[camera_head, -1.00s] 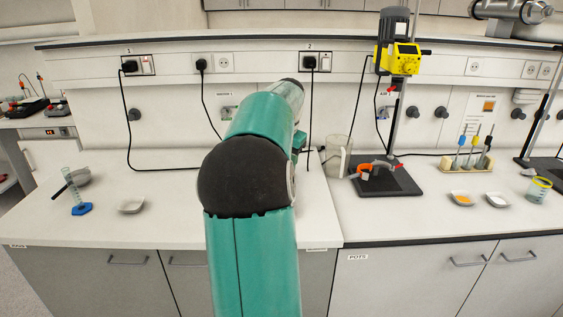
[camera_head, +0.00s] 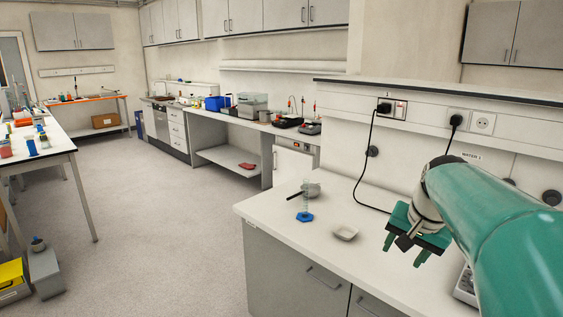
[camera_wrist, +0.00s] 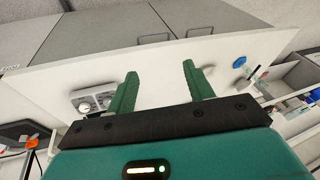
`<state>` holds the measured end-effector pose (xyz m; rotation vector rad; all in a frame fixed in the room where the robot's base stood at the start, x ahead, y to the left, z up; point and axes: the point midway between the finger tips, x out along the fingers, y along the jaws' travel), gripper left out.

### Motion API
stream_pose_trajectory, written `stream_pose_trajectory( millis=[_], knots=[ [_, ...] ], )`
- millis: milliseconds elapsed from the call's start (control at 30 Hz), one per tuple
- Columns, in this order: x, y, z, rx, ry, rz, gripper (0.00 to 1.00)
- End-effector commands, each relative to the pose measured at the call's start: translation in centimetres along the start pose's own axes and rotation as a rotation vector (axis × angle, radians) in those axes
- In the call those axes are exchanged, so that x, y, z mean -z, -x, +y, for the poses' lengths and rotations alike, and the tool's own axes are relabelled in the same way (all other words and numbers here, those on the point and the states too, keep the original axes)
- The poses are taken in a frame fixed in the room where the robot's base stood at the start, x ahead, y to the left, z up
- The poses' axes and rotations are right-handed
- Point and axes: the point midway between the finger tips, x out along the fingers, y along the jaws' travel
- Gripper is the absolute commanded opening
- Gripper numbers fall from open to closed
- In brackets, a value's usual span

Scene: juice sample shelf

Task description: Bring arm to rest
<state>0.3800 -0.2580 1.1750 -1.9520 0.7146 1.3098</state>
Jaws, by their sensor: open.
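My gripper (camera_head: 405,252) is green with a dark palm and hangs over the white bench (camera_head: 372,285) at the right of the head view. Its two fingers are apart with nothing between them. In the wrist view my gripper (camera_wrist: 158,85) is also open and empty, with the bench top beyond the fingertips. A white weighing dish (camera_head: 344,232) lies on the bench to the left of the gripper, apart from it.
A device with dials (camera_wrist: 92,99) sits beside the fingers in the wrist view. Open floor (camera_head: 180,240) lies to the left.

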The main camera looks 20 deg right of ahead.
Motion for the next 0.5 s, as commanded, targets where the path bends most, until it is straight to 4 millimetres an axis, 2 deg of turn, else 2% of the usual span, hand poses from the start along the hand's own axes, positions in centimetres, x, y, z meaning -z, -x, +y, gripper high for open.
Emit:
stream_pose_trajectory(
  millis=[33,100,200,300,400,500],
  knots=[
    [-2.7,0.3,-2.0,0.021,0.086,0.003,0.52],
    [-6.3,0.4,-4.2,0.043,0.2,0.006,0.52],
    [-11.6,0.5,-6.4,0.071,0.367,0.017,0.52],
    [-16.8,0.3,-7.8,0.094,0.534,0.035,0.52],
    [-21.5,-0.1,-8.2,0.113,0.688,0.057,0.52],
    [-24.9,-0.5,-8.1,0.125,0.803,0.078,0.52]
  ],
)
